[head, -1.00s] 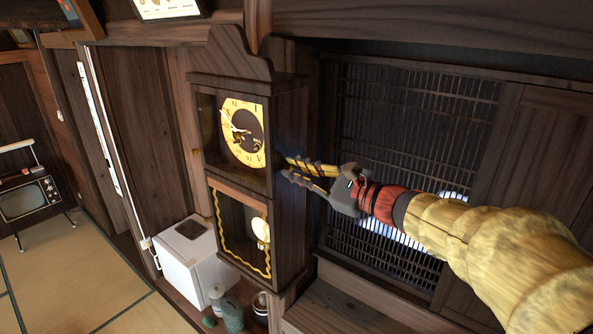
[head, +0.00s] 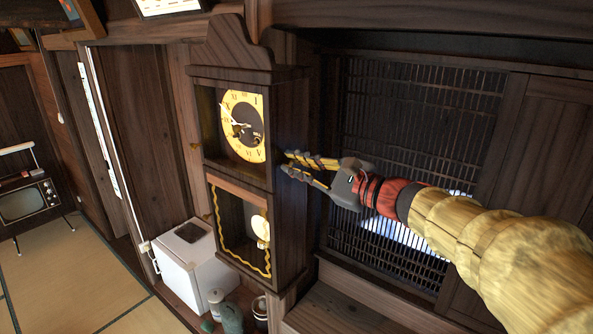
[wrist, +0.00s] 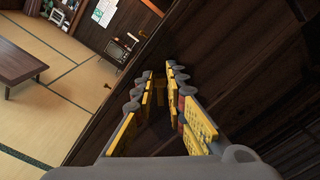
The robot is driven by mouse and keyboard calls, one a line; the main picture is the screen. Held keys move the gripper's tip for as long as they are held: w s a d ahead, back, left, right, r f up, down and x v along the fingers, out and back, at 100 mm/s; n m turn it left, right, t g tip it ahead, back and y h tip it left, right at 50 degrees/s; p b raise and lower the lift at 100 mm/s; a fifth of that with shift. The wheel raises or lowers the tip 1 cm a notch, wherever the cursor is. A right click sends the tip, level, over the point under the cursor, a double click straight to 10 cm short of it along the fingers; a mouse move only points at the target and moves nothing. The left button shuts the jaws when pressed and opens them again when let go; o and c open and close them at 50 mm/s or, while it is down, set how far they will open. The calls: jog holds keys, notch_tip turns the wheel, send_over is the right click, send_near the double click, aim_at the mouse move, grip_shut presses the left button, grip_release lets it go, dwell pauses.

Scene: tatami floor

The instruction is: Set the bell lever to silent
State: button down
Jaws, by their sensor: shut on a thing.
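The wall clock (head: 291,215) is a tall dark wooden case with a yellow dial (head: 243,125) and a pendulum (head: 261,229) behind the lower glass. My gripper (head: 286,162) reaches from the right, its fingertips at the right side of the case, about level with the lower dial. In the wrist view the yellow-padded fingers (wrist: 158,82) stand a little apart, shut on a small brass-coloured part between them, which seems to be the bell lever. The lever is mostly hidden by the fingers, so its setting cannot be read.
A slatted wooden panel (head: 415,130) lies behind my arm. A white box (head: 190,262) and several small pots (head: 232,318) stand below the clock. A television (head: 28,203) stands far left on open tatami. A low table (wrist: 18,64) shows in the wrist view.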

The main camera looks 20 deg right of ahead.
jog(key=shift+f, duration=0.1)
jog(key=c, duration=1.9)
grip_release()
jog(key=shift+o, duration=0.5)
jog(key=shift+s, duration=0.1)
jog(key=v, duration=1.2)
